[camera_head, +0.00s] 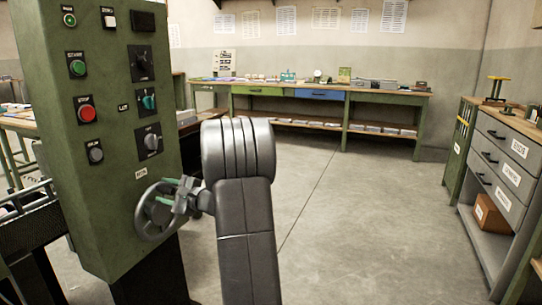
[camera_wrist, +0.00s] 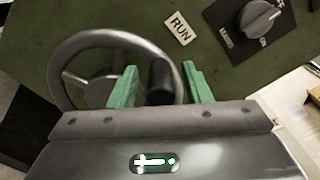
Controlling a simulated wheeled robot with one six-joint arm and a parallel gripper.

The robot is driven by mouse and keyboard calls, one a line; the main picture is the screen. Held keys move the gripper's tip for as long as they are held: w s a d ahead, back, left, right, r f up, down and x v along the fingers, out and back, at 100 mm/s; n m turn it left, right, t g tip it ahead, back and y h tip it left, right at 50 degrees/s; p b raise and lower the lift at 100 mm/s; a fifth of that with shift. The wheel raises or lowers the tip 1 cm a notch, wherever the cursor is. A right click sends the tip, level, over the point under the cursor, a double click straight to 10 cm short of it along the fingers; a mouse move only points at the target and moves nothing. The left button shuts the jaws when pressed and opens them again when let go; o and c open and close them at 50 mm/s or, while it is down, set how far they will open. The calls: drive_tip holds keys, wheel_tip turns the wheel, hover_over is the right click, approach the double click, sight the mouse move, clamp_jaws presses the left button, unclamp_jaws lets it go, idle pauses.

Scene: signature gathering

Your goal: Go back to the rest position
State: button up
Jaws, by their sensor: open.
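My gripper (camera_head: 182,190) is in front of the green control panel (camera_head: 104,215), at the right side of its grey handwheel (camera_head: 146,226). In the wrist view, my gripper (camera_wrist: 160,86) has its two green fingers apart. The dark handle knob (camera_wrist: 161,82) of the handwheel (camera_wrist: 68,50) shows between or just beyond the fingers; I cannot tell whether they touch it. My arm hides part of the panel's right edge and the floor.
A green workbench (camera_head: 345,100) with small items runs along the back wall. A grey drawer cabinet (camera_head: 500,160) stands at the right. A dark slatted machine part (camera_head: 32,235) is at the lower left. The floor (camera_head: 340,210) between is clear.

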drive_tip(key=shift+w+a, duration=0.25)
drive_tip(key=shift+a, duration=0.35)
